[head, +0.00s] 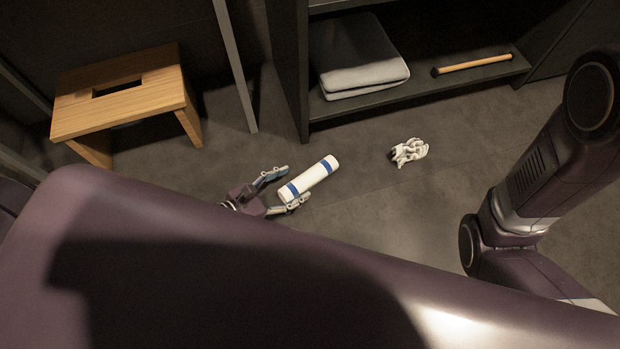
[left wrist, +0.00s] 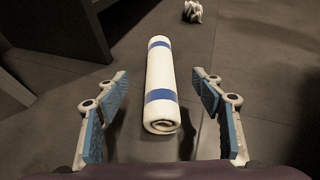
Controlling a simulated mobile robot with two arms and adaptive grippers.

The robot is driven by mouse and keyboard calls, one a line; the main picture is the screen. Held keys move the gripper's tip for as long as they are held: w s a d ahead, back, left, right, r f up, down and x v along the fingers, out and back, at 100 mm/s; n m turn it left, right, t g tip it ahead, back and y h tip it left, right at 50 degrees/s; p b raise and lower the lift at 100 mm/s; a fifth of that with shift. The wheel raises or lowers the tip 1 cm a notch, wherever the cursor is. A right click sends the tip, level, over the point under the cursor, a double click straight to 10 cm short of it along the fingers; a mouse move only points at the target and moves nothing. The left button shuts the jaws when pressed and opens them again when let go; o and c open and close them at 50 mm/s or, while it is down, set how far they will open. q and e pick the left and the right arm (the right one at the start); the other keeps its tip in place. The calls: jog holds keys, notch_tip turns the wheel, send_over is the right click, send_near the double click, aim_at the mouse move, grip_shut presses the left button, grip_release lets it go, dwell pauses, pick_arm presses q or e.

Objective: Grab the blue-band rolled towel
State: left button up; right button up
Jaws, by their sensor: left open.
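The rolled towel (head: 310,180) is white with two blue bands and lies on the floor in the middle of the head view. My left gripper (head: 283,186) is open at the towel's near-left end, its fingers pointing along the roll. In the left wrist view the towel (left wrist: 160,85) lies lengthwise, its near end between the two open fingers of the gripper (left wrist: 160,98), with a gap on each side. The right arm shows at the right of the head view, but its gripper is not visible.
A white crumpled cloth or glove (head: 409,151) lies on the floor right of the towel. A wooden stool (head: 125,100) stands at the left. A dark shelf (head: 430,92) holds folded towels (head: 362,72) and a wooden-handled rod (head: 475,64). Floor around the towel is clear.

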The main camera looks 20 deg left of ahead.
aim_at(310, 177)
pick_arm(q)
jog(key=b+x, duration=0.1)
jog(key=x, duration=0.1)
jog(key=b+x, duration=0.1)
jog(key=x, duration=0.1)
jog(key=b+x, duration=0.1)
jog(key=x, duration=0.1)
jog(key=shift+d+f, duration=0.2)
jog(key=shift+f, duration=0.2)
jog(key=shift+w+d+f, duration=0.1)
jog(key=shift+w+d, duration=0.1)
jog(key=shift+w, duration=0.15)
jog(key=c, duration=1.3)
jog(key=shift+c, duration=0.2)
